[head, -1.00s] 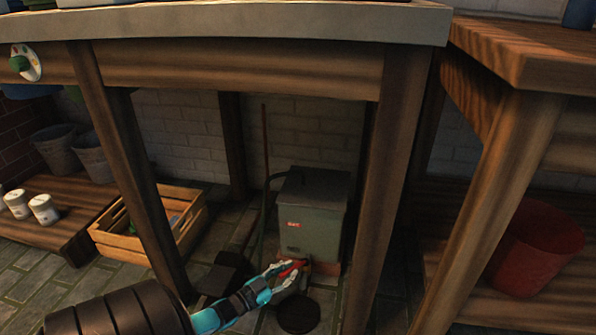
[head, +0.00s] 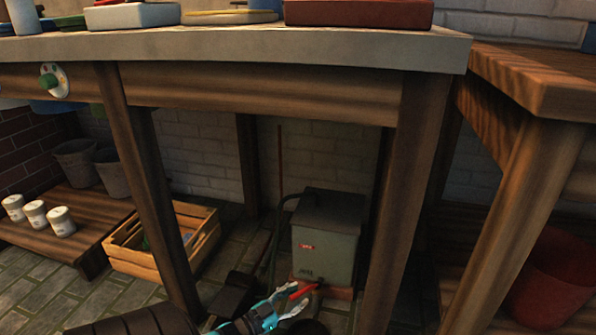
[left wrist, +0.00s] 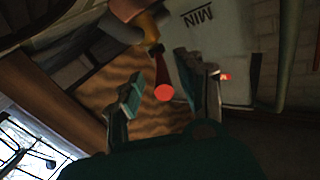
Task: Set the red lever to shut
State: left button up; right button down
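The red lever (head: 303,291) sticks out low at the front of a grey-green tank (head: 325,235) under the bench. In the left wrist view the lever (left wrist: 163,92) shows its round red end between my left gripper's fingers. My left gripper (head: 290,299) is open at the lever's free end; it also shows in the left wrist view (left wrist: 172,95), with a gap on both sides of the lever. Whether a finger touches it I cannot tell. The tank's side with a "MIN" mark (left wrist: 203,14) shows there too. My right gripper is not in view.
Bench legs (head: 411,190) stand on both sides of the tank. A wooden crate (head: 150,268) and a black object (head: 232,296) are to the left. A red bucket (head: 548,285) is under the right-hand table. The bench top (head: 240,45) overhangs the tank.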

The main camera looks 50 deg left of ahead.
pick_arm(q)
jog(key=s, duration=1.1)
jog(key=shift+a, duration=0.15)
